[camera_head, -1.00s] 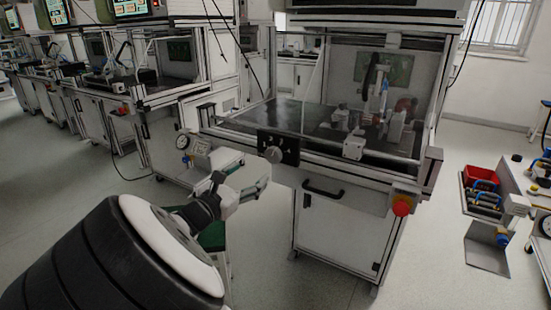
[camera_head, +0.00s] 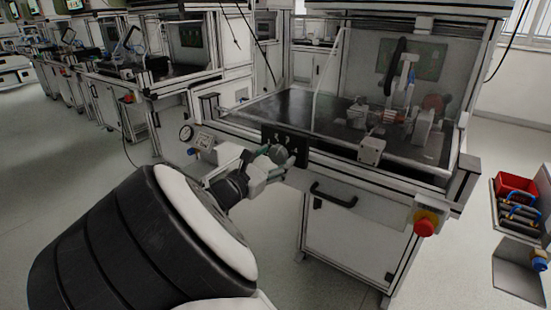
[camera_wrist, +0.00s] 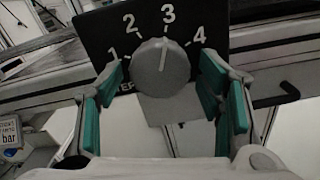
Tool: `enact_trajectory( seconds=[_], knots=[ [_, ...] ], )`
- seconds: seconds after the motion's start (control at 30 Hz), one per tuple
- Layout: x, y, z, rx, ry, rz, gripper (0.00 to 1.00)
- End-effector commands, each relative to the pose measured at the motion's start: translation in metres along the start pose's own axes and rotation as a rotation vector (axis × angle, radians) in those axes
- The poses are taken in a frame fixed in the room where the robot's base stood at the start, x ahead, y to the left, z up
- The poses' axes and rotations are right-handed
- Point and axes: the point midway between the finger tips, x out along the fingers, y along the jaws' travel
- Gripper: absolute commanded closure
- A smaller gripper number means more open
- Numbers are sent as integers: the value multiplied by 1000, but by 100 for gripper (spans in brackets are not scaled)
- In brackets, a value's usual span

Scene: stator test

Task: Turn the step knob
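The step knob (camera_wrist: 160,68) is a round grey dial on a black plate (camera_wrist: 100,30) marked 1, 2, 3 and 4. Its pale pointer line appears to aim at about 3. In the head view the knob (camera_head: 277,153) sits on the front of the workstation, partly behind my gripper (camera_head: 282,162). In the wrist view my gripper (camera_wrist: 161,75) is open, with one teal-padded finger on each side of the knob. Gaps show between the pads and the knob. Part of the plate's lettering below the knob is hidden.
A black drawer handle (camera_head: 333,195) and a red emergency button (camera_head: 424,228) are to the right on the cabinet. A fixture (camera_head: 372,150) stands on the table's front rail. Open floor lies left.

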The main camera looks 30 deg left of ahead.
Motion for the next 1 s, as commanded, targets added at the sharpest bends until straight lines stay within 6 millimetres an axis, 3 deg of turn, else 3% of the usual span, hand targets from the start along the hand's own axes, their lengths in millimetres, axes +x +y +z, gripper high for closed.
enact_trajectory(
  seconds=[0.03,0.13,0.17,0.57,1.0],
  knots=[
    [0,0,0,0,0,0,57],
    [0,0,0,0,0,0,80],
    [0,0,0,0,0,-1,82],
    [1,0,0,63,-1,-2,82],
    [1,0,-2,399,-1,-1,82]
  ],
)
